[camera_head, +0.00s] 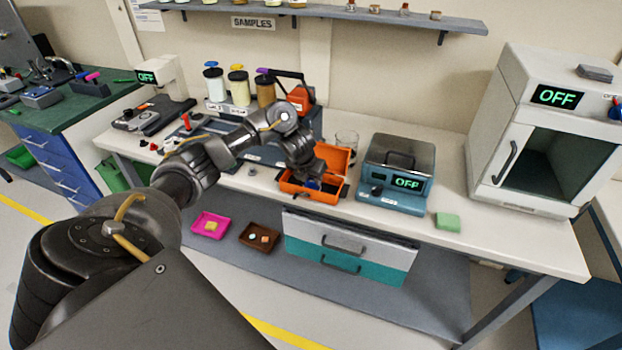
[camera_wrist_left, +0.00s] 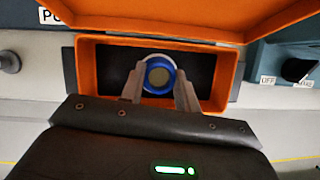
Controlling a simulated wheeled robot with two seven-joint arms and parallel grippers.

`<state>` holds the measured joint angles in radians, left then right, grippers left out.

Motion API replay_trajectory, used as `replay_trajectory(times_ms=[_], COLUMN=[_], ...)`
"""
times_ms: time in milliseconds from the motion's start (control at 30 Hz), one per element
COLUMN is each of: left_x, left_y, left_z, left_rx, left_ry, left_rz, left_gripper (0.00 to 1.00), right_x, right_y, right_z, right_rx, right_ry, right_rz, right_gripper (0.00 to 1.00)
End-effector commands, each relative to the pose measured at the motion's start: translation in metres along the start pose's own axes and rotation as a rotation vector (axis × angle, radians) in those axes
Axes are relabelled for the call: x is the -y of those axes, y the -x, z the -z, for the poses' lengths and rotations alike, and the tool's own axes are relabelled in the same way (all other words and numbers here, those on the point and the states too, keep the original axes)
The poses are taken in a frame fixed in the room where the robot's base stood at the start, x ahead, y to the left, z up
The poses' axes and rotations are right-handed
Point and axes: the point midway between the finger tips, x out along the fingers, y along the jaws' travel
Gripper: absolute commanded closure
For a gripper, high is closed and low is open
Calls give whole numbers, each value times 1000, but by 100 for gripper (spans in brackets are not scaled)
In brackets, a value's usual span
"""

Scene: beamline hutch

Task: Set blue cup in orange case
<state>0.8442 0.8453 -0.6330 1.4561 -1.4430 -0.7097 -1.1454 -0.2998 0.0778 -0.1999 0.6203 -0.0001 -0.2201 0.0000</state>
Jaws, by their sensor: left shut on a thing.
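The orange case (camera_head: 323,194) stands open on the white bench in the head view, its lid raised at the back. In the left wrist view the case (camera_wrist_left: 85,75) shows a dark inside. The blue cup (camera_wrist_left: 158,66) is in the middle of the case opening in that view, seen from above; how deep it sits I cannot tell. My left gripper (camera_wrist_left: 160,90) is shut on the cup, one finger on each side. In the head view my left gripper (camera_head: 310,180) reaches down into the case and mostly hides the cup. My right gripper is not in view.
A blue device with a clear lid (camera_head: 397,168) stands close right of the case. A glass beaker (camera_head: 347,140) is behind it. A green block (camera_head: 447,222) lies near the bench's front edge. A white oven (camera_head: 540,130) stands at the right, with some free bench before it.

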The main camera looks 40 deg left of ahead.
Motion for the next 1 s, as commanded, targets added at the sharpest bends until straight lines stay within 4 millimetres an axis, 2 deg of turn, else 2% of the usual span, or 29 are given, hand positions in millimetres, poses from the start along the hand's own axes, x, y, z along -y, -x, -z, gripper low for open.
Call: replay_trajectory(times_ms=[1000], left_x=[0], left_y=[-7], left_z=[3], left_rx=[3], left_ry=[0], left_rz=[0], left_gripper=[92], right_x=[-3], right_y=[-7], right_z=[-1], right_rx=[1], right_ry=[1], right_rz=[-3], right_gripper=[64])
